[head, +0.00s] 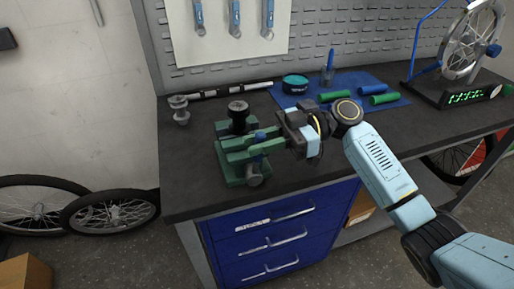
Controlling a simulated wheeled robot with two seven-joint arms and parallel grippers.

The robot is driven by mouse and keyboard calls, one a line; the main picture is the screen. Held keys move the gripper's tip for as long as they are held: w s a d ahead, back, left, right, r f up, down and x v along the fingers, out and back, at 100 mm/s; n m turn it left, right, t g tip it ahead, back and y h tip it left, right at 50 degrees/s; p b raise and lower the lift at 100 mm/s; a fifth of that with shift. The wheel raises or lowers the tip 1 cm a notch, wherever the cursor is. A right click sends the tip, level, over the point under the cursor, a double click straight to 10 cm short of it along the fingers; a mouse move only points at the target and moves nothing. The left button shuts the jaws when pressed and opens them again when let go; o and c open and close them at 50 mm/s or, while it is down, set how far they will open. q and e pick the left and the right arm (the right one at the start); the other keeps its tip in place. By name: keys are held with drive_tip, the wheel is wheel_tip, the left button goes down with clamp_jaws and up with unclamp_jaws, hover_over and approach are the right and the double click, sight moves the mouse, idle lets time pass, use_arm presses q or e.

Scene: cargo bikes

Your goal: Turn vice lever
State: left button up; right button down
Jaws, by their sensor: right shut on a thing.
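A green bench vice (236,154) stands near the front left of the dark workbench, with a grey screw end (254,174) at its front. My left gripper is not in view.
A blue mat (395,103) behind holds green grips (383,99) and a teal round tin (295,84). A wheel truing stand (462,90) is at the back right. A metal part (179,108) and a rod lie at the back left. The bench's left front is clear.

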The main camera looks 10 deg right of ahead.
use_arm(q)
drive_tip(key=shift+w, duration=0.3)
use_arm(e)
drive_tip(key=c, duration=1.4)
unclamp_jaws()
drive_tip(key=shift+d, duration=0.1)
drive_tip(key=shift+c, duration=0.2)
drive_tip(key=shift+o, duration=0.6)
use_arm(q)
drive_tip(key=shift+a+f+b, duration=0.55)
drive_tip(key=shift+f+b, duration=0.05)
drive_tip(key=shift+b, duration=0.05)
use_arm(e)
drive_tip(key=w+d+r, duration=0.1)
drive_tip(key=d, duration=1.2)
drive_tip(key=shift+w+d, duration=0.15)
drive_tip(key=shift+w, duration=0.15)
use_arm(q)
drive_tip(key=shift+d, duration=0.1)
